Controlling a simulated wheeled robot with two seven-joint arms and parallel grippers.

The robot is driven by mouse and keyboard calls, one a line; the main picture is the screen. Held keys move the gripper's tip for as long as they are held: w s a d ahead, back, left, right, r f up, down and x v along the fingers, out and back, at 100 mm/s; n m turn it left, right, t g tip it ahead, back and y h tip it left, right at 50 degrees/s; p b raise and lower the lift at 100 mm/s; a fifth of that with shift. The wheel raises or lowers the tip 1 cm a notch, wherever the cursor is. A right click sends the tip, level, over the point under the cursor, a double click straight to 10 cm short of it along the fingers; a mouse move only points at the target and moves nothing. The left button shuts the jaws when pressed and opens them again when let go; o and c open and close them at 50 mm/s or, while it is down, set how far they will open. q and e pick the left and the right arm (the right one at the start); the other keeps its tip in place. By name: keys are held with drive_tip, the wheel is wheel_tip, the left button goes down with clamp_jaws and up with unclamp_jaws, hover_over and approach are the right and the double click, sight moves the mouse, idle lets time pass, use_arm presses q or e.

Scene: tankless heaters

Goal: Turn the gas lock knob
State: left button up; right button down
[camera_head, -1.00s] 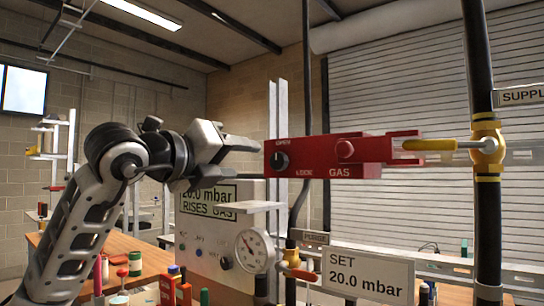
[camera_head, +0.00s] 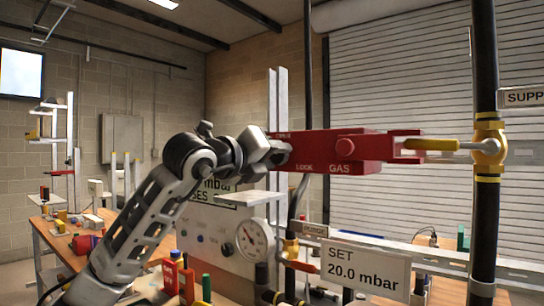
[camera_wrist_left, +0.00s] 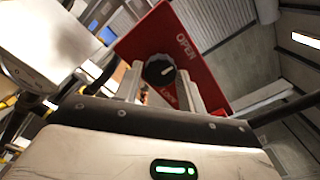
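The gas lock knob is a round black knob with a white pointer mark, seen in the left wrist view (camera_wrist_left: 158,70). It sits on the face of the red gas lock box (camera_head: 345,150), marked OPEN, LOCK and GAS. The pointer slants towards neither label squarely. My left gripper (camera_head: 282,153) is at the left end of the box and hides the knob in the head view. In the wrist view its open fingers (camera_wrist_left: 160,84) stand on either side of the knob. I cannot tell whether they touch it. My right gripper is not in view.
A yellow valve handle (camera_head: 440,145) reaches from a black pipe (camera_head: 485,220) to the right end of the box. Below are a pressure gauge (camera_head: 252,240) and a SET 20.0 mbar sign (camera_head: 365,272). A pale shelf (camera_head: 235,198) lies just under my left gripper.

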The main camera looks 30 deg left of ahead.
use_arm(q)
drive_tip(key=c, duration=0.5)
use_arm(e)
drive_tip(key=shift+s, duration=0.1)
use_arm(q)
drive_tip(key=shift+m, duration=0.3)
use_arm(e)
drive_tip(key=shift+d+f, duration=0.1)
use_arm(q)
drive_tip(key=shift+m+b, duration=0.4)
drive_tip(key=shift+m, duration=0.6)
drive_tip(key=m, duration=0.2)
drive_tip(key=shift+m, duration=0.3)
drive_tip(key=m, duration=0.2)
drive_tip(key=shift+a+m+b, duration=0.1)
drive_tip(key=shift+m+b, duration=0.2)
drive_tip(key=shift+m, duration=0.1)
drive_tip(key=m, duration=0.3)
drive_tip(key=shift+m, duration=2.6)
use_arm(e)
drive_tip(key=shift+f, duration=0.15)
